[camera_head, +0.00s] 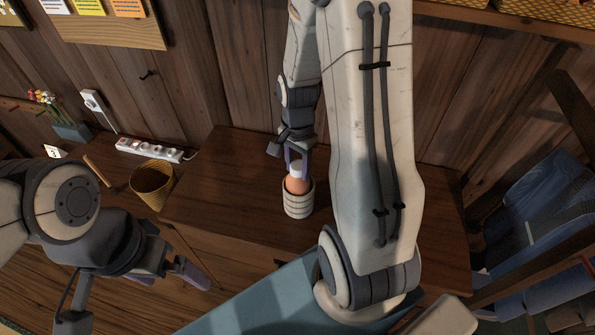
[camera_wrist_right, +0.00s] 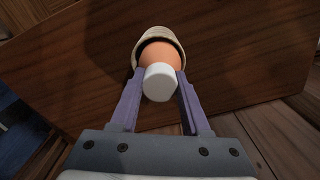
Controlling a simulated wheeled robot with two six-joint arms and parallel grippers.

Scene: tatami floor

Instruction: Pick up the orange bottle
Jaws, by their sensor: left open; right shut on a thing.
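The orange bottle (camera_head: 297,186) with a white cap stands inside a pale ribbed cup (camera_head: 298,204) on the wooden table. In the right wrist view the bottle (camera_wrist_right: 159,54) shows between the fingers, its white cap towards the camera, with the cup rim (camera_wrist_right: 158,34) around its far end. My right gripper (camera_head: 297,165) is shut on the bottle near its cap, from above. The bottle's lower part is hidden in the cup. My left gripper (camera_head: 172,275) is open and empty at the lower left, apart from the bottle and beyond the table's front edge.
A yellow woven basket (camera_head: 152,184) stands left of the cup. A white power strip (camera_head: 149,150) and a flower pot (camera_head: 72,131) are further left at the back. A blue chair (camera_head: 545,205) is at the right. The table top (camera_head: 235,165) left of the cup is clear.

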